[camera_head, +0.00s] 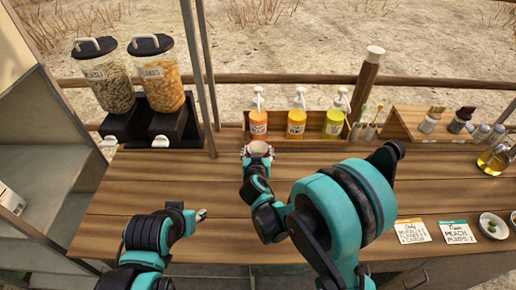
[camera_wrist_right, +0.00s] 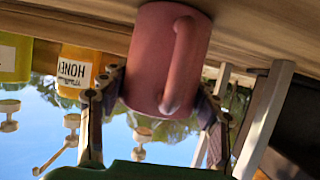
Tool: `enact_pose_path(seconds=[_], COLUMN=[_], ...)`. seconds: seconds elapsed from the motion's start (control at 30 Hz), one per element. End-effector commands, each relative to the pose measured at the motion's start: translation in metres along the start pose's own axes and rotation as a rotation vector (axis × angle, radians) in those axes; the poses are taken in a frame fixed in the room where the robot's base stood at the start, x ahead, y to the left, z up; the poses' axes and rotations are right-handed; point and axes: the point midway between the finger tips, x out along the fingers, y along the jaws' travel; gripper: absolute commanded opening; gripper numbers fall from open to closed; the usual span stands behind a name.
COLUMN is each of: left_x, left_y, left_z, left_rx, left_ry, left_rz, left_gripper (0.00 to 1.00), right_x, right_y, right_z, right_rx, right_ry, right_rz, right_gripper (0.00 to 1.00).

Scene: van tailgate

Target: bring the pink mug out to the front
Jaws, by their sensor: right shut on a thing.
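The pink mug (camera_wrist_right: 155,65) is between the fingers of my right gripper (camera_wrist_right: 155,108) in the right wrist view, which shows the scene upside down. The fingers are shut on its sides, and its handle faces the camera. In the head view my right gripper (camera_head: 257,156) is at the back of the wooden counter, just in front of the bottle rack. The mug's pale rim (camera_head: 259,147) shows there, mostly hidden by the gripper. I cannot tell whether the mug touches the counter. My left gripper (camera_head: 202,215) is low over the counter's left-middle, with no object seen in it; its finger opening is unclear.
Syrup bottles (camera_head: 297,118) stand in a rack behind the mug. Two dispensers (camera_head: 160,80) and a metal post (camera_head: 205,80) are at back left. Cards (camera_head: 411,231), a small plate (camera_head: 492,226) and an oil jug (camera_head: 494,158) are on the right. The counter's left-middle (camera_head: 150,190) is clear.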

Motion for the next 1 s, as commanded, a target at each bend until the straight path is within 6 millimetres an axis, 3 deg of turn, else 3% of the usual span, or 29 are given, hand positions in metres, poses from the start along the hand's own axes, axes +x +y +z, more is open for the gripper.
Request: enact_pose_path(seconds=[1.0], left_x=[0.011], left_y=[0.000], left_z=[0.008], left_rx=[0.000], left_ry=[0.000], left_rz=[0.000], left_gripper=[0.40], right_x=[-0.090], right_y=[0.002], right_z=[0.038], right_rx=[0.000], right_ry=[-0.002], right_rz=[-0.001], right_gripper=[0.30])
